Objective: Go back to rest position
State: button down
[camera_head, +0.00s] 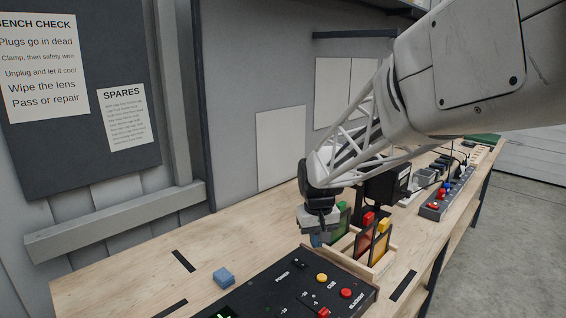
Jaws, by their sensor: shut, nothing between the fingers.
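My gripper (317,238) hangs at the end of my arm, which reaches in from the upper right. It points down over the wooden bench (120,278), close to the back edge of the black control panel (262,296) and left of the wooden rack (381,262). Its fingers are small in this view and look together, with nothing seen between them. I cannot tell the exact gap between the fingertips and the surface below.
The rack holds upright plates with green, red and yellow tops. Beyond it stand a dark box (386,186) and a grey switch strip (446,198). The bench's left part is mostly clear.

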jog(key=s+d+r+m, duration=0.1)
jog(key=s+d, duration=0.2)
jog(key=s, duration=0.7)
jog(key=s+d+r+m+t, duration=0.1)
jog(key=s+d+r, duration=0.1)
jog(key=s, duration=0.8)
jog(key=s+d+r+t, duration=0.1)
jog(key=s+d, duration=0.4)
jog(key=s, duration=0.6)
jog(key=shift+r+m, duration=0.4)
jog(key=shift+r, duration=0.15)
